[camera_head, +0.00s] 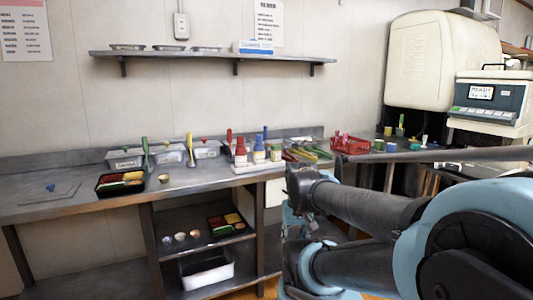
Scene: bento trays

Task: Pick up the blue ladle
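A thin upright blue handle (265,132) stands among the red-capped bottles at the back of the steel counter. It may be the blue ladle, but its lower part is hidden and no bowl shows. Upright utensils with a green handle (145,146), a yellow handle (190,146) and a red handle (229,137) stand to its left along the containers. My arm fills the lower right of the view, well in front of the counter. I cannot make out my gripper's fingers in this view.
A black bento tray (104,191) with coloured food sits on the counter (60,204). A small bowl (164,178) is beside it. A red basket (350,144) is farther right. A lower shelf (200,243) holds another tray and small bowls. The counter's front left is mostly clear.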

